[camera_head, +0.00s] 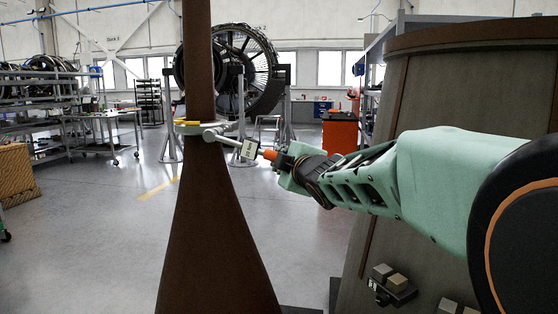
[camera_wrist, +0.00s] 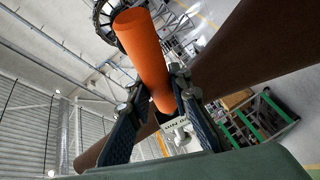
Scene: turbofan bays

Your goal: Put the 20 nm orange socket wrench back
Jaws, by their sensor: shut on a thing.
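The orange-handled socket wrench (camera_head: 214,134) is in my gripper (camera_head: 283,162), with its orange handle end at the fingers and its grey shaft and head reaching left. A white tag (camera_head: 249,148) with blurred lettering hangs on the shaft. In the wrist view the orange handle (camera_wrist: 145,50) lies between the two fingers of my gripper (camera_wrist: 157,100), which are shut on it. The wrench head overlaps a grey ring-like piece with a yellow part (camera_head: 186,123) at the brown column; I cannot tell whether they touch.
The tall brown flared column (camera_head: 213,240) stands in front, left of my gripper. A large brown-grey curved casing (camera_head: 440,90) stands to the right, behind my arm. Small blocks (camera_head: 395,283) sit low at right. An orange cabinet (camera_head: 340,133) and turbofan are far back.

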